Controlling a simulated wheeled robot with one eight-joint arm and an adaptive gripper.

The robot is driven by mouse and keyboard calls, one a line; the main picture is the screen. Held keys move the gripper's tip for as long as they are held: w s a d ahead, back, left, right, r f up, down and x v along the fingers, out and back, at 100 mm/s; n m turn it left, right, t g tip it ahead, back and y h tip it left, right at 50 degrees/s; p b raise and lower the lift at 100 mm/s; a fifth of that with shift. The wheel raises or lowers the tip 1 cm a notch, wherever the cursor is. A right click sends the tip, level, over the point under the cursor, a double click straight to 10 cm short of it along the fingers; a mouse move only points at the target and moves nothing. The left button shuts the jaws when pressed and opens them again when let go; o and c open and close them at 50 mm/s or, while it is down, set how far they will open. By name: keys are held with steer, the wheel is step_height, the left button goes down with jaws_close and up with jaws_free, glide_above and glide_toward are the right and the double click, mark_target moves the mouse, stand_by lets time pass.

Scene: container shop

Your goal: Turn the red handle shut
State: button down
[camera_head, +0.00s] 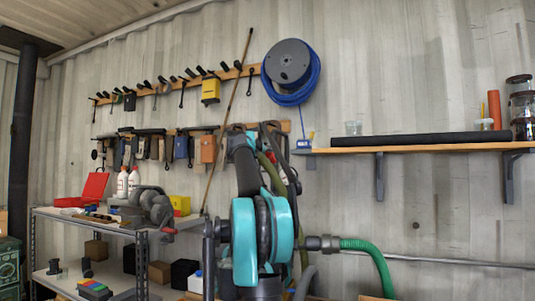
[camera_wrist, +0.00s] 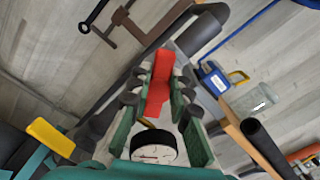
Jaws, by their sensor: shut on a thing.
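The red handle (camera_wrist: 160,88) shows in the middle of the wrist view as a flat red lever, pointing up and slightly right. My gripper (camera_wrist: 161,80) has its two green-padded fingers on either side of it and is shut on it. A round white-faced gauge (camera_wrist: 153,147) with a black rim sits below the handle, between the fingers.
A yellow lever (camera_wrist: 50,136) is at the lower left of the wrist view. A blue padlock (camera_wrist: 214,77) and a glass jar (camera_wrist: 256,98) are to the right. In the head view a green hose (camera_head: 371,252) joins a pipe at right, below a wooden shelf (camera_head: 420,148); a metal rack (camera_head: 90,224) stands left.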

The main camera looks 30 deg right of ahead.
steer(key=n, duration=0.7)
steer(key=f+n, duration=0.1)
steer(key=n, duration=0.3)
steer(key=shift+w+a, duration=0.2)
steer(key=shift+w, duration=0.05)
steer(key=shift+f+n, duration=0.1)
steer(key=shift+n, duration=0.2)
steer(key=c, duration=1.4)
jaws_free()
steer(key=v, duration=1.2)
